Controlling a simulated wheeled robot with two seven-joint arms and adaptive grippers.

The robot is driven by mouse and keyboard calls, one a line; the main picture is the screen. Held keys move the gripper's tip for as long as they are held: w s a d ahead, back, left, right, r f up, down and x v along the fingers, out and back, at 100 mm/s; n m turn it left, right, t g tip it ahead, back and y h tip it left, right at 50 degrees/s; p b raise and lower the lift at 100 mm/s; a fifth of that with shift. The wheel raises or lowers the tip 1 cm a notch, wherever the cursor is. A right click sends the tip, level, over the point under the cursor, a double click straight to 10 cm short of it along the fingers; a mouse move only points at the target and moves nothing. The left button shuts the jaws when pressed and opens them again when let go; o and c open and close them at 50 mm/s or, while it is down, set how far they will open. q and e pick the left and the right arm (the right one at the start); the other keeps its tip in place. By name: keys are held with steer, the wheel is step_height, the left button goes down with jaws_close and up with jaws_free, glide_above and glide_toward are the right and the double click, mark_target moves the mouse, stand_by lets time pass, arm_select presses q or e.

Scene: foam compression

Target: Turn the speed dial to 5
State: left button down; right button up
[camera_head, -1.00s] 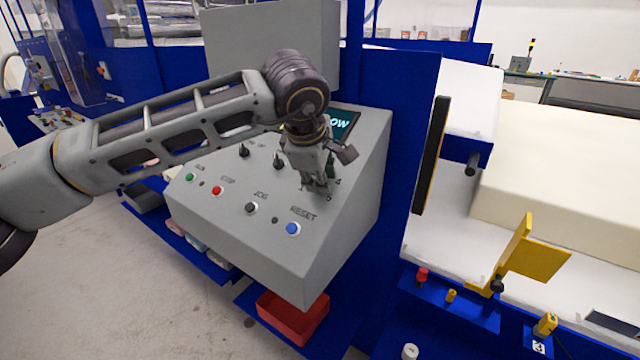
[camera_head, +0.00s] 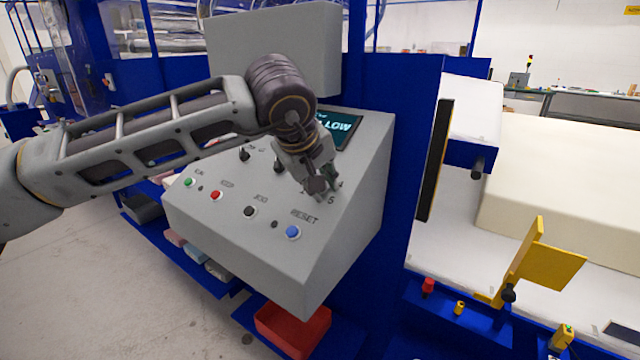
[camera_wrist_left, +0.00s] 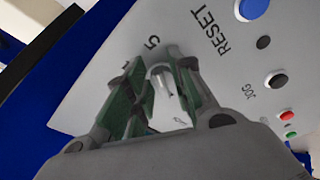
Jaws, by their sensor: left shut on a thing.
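The speed dial (camera_wrist_left: 162,80) shows in the left wrist view as a pale knob between the fingers, with the printed 5 just above it. My left gripper (camera_head: 326,190) is shut on the dial at the right part of the sloped grey panel, and its green-padded fingers (camera_wrist_left: 158,85) stand on both sides of the knob. In the head view the gripper hides the dial, and the digits 4 and 5 show beside the fingertips. Which digit the dial points at I cannot tell. My right gripper is in neither view.
The grey control panel (camera_head: 255,255) carries a blue RESET button (camera_head: 292,232), a black JOG button (camera_head: 250,212), a red button (camera_head: 215,195) and a green button (camera_head: 188,182). A lit screen (camera_head: 342,128) is behind the gripper. A red bin (camera_head: 290,333) is below.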

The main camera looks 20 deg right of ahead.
arm_select(q)
steer(key=shift+m, duration=0.4)
steer(key=c, duration=1.6)
jaws_free()
steer(key=shift+o, duration=0.2)
steer(key=shift+a+r, duration=0.1)
steer(key=shift+r, duration=0.05)
steer(key=v, duration=1.1)
steer(key=shift+s+r, duration=0.25)
steer(key=shift+s, duration=0.05)
steer(key=shift+a, duration=0.15)
